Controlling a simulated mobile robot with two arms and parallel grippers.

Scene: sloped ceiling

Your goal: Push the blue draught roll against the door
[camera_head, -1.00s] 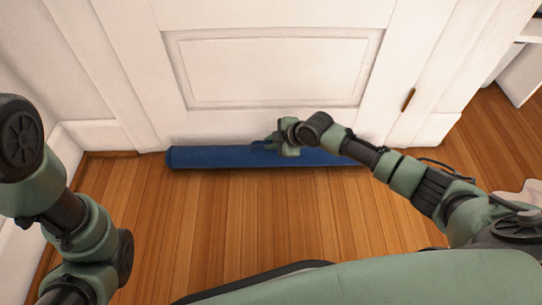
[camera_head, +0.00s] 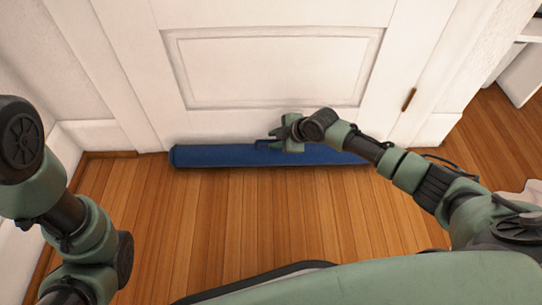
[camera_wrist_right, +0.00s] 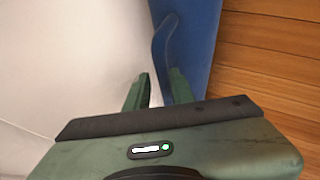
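The blue draught roll (camera_head: 215,155) lies on the floor along the foot of the white door (camera_head: 275,70). In the head view no clear gap shows between them; I cannot tell if it touches along its whole length. My right gripper (camera_head: 283,133) is at the roll, right of its middle. In the right wrist view the roll (camera_wrist_right: 200,40) runs away from me with a raised blue strap (camera_wrist_right: 161,45). The right fingers (camera_wrist_right: 158,85) are apart, with the strap's near end between them and a gap beside it. My left gripper is out of view; only its arm shows.
The wooden floor (camera_head: 250,220) in front of the roll is clear. A white wall with a baseboard (camera_head: 100,136) stands at the left. White furniture (camera_head: 522,72) is at the far right, and a pale object (camera_head: 520,194) lies at the right edge.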

